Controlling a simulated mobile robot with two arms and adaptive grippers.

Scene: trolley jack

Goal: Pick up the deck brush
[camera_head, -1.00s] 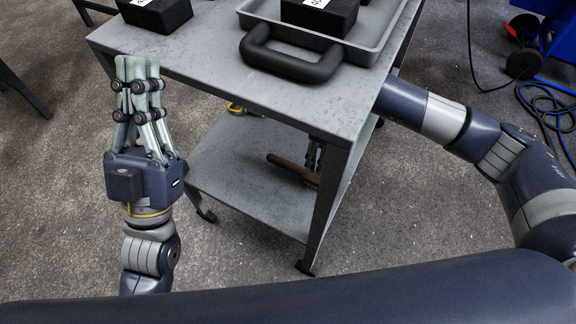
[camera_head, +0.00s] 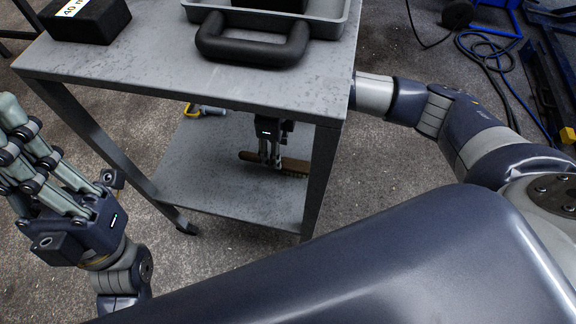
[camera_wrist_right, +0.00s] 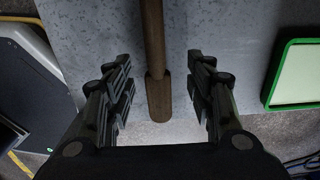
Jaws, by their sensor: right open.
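My right gripper (camera_head: 268,163) reaches under the trolley top and points down at the brush. In the right wrist view it (camera_wrist_right: 159,62) is open, with a gap on both sides of the handle. My left gripper (camera_head: 12,130) is beside the trolley at the left edge, away from the brush. Its fingertips are partly cut off, so its opening is unclear.
The trolley top (camera_head: 180,85) overhangs the lower shelf (camera_head: 200,175); its front leg (camera_head: 320,185) stands close to the brush's right end. A yellow-ended tool (camera_head: 200,110) lies further back. A green-edged white object (camera_wrist_right: 297,75) is right of the brush in the right wrist view.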

